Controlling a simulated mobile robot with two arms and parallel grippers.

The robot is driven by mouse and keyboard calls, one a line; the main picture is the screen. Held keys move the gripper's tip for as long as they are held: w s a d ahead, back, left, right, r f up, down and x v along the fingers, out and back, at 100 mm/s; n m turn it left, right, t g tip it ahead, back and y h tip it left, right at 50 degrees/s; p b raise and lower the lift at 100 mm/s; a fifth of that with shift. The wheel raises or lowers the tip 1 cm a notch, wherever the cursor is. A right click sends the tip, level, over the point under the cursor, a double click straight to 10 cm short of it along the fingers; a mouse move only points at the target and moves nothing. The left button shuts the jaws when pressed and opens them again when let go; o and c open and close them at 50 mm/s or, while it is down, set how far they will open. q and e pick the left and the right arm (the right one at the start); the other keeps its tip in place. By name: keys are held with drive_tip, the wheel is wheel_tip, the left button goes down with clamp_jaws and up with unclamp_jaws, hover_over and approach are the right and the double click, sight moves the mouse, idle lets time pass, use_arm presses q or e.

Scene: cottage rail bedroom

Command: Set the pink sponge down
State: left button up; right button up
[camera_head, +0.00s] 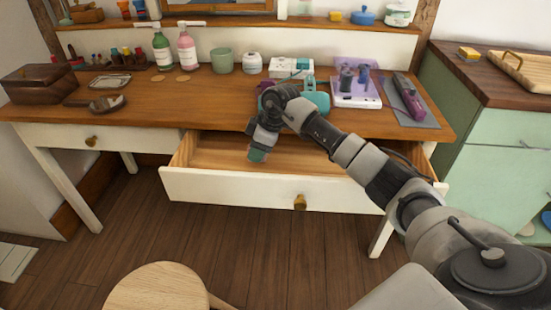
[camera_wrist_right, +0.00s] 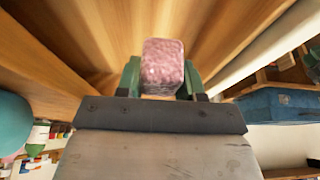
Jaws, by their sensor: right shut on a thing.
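My right gripper (camera_head: 258,155) reaches down into the open drawer (camera_head: 225,187) of the desk, near the drawer's left part. The right wrist view shows the same gripper (camera_wrist_right: 160,80) with its green fingers shut on the pink sponge (camera_wrist_right: 163,62). The sponge is a small, speckled pink block, held between the fingertips. Wooden drawer surfaces lie beyond it. I cannot tell whether the sponge touches the drawer floor. In the head view the sponge is hidden by the gripper. My left gripper is not in view.
The desktop (camera_head: 210,95) holds a pink bottle (camera_head: 186,48), a green bottle (camera_head: 162,50), a wooden box (camera_head: 42,83) and a purple device (camera_head: 408,97). A round stool (camera_head: 155,288) stands in front. A green cabinet (camera_head: 500,150) stands at right. The drawer's visible floor looks clear.

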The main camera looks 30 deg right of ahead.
wheel_tip(320, 180, down, 7)
drive_tip(key=shift+s+f+b, duration=0.1)
drive_tip(key=shift+b, duration=0.6)
drive_tip(key=shift+f, duration=0.15)
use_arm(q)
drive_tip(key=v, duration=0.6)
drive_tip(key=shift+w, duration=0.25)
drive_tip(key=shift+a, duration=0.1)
use_arm(e)
drive_tip(key=o, duration=0.9)
drive_tip(key=shift+r, duration=0.2)
use_arm(q)
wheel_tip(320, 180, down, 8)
drive_tip(key=p, duration=0.2)
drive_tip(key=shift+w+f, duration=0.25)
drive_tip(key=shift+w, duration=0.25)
use_arm(e)
drive_tip(key=v, duration=1.1)
drive_tip(key=shift+d+r, duration=0.15)
drive_tip(key=shift+r, duration=0.15)
